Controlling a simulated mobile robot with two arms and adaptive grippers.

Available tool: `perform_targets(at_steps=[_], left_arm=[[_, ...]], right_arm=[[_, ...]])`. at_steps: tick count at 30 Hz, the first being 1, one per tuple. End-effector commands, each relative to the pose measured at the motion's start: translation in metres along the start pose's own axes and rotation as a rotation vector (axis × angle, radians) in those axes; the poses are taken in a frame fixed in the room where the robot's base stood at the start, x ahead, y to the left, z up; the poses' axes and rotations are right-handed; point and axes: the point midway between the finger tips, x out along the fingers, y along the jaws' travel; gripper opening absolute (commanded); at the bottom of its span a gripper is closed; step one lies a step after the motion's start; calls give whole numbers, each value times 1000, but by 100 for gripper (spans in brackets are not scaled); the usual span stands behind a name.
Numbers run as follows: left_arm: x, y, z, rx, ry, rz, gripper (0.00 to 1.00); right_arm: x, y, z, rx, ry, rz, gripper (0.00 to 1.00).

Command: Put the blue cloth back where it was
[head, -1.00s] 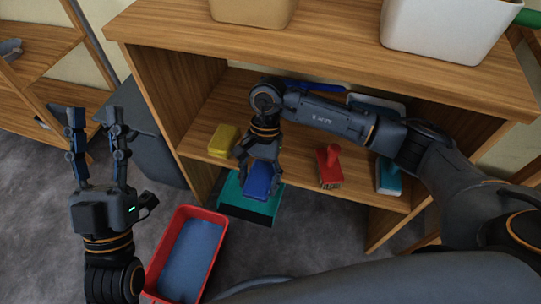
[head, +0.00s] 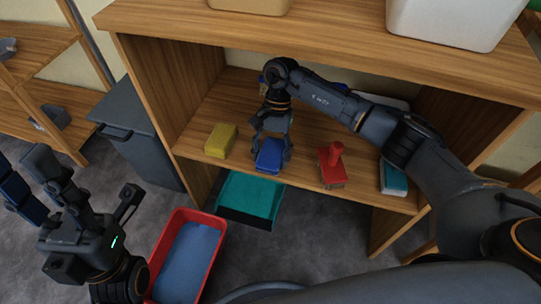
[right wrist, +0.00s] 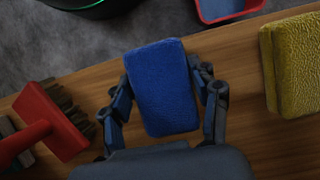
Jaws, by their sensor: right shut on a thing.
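The blue cloth (head: 269,153) is a folded, thick block at the front of the wooden shelf, between a yellow sponge (head: 221,140) and a red brush (head: 332,165). My right gripper (head: 271,143) is shut on it, with one finger on each side. In the right wrist view the cloth (right wrist: 162,88) sits between the fingers, over the shelf board and reaching towards its front edge. I cannot tell whether it touches the board. My left gripper (head: 20,162) is open and empty at the left, away from the shelf.
A teal dustpan (head: 250,197) lies below the shelf's front edge. A red tub (head: 210,262) with a blue inside stands on the floor. A grey bin (head: 140,140) is left of the shelf. A teal-and-white item (head: 394,177) lies at the shelf's right.

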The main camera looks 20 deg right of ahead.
Motion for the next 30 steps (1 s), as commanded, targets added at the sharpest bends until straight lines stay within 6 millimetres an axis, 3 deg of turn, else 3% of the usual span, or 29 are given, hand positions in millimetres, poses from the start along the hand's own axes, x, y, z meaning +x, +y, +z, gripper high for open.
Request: perform_targets(at_steps=[8, 9, 12, 23, 30], left_arm=[[-4, 0, 1, 0, -1, 0, 40], [-2, 0, 1, 0, -2, 0, 40], [-2, 0, 1, 0, -2, 0, 40], [1, 0, 0, 0, -3, 0, 40], [12, 0, -1, 1, -9, 0, 40]], right_arm=[[3, 0, -2, 0, 1, 0, 32], [1, 0, -1, 0, 0, -1, 69], [1, 0, -1, 0, 0, 0, 84], [-2, 0, 1, 0, 0, -1, 84], [-40, 0, 1, 2, 4, -3, 84]])
